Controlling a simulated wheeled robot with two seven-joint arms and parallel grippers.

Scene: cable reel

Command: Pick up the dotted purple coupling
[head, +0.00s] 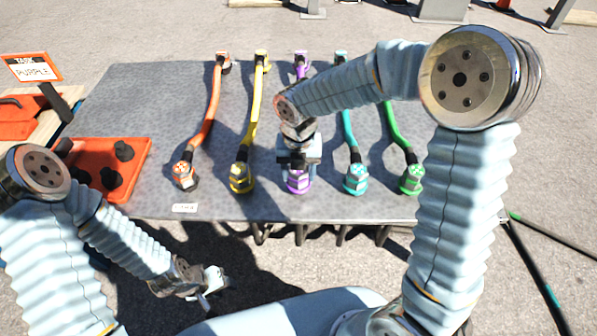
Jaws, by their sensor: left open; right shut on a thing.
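The purple coupling (298,184) lies near the front edge of the grey table, in the middle of a row of coloured couplings. Its dots are too small to make out. My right gripper (298,166) reaches down over it from above and is shut on it; the gripper hides the coupling's upper part and much of its purple cable. The far end of the purple cable (301,62) shows at the back of the table. My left gripper (207,296) is open and empty, low in front of the table and apart from everything on it.
Orange (184,174), yellow (241,179), teal (356,178) and green (411,179) couplings with cables lie on the grey table (130,95). A red panel (137,160) with black knobs is at left, near a sign (32,68) reading "TASK PURPLE". Dark cables lie on the ground at right.

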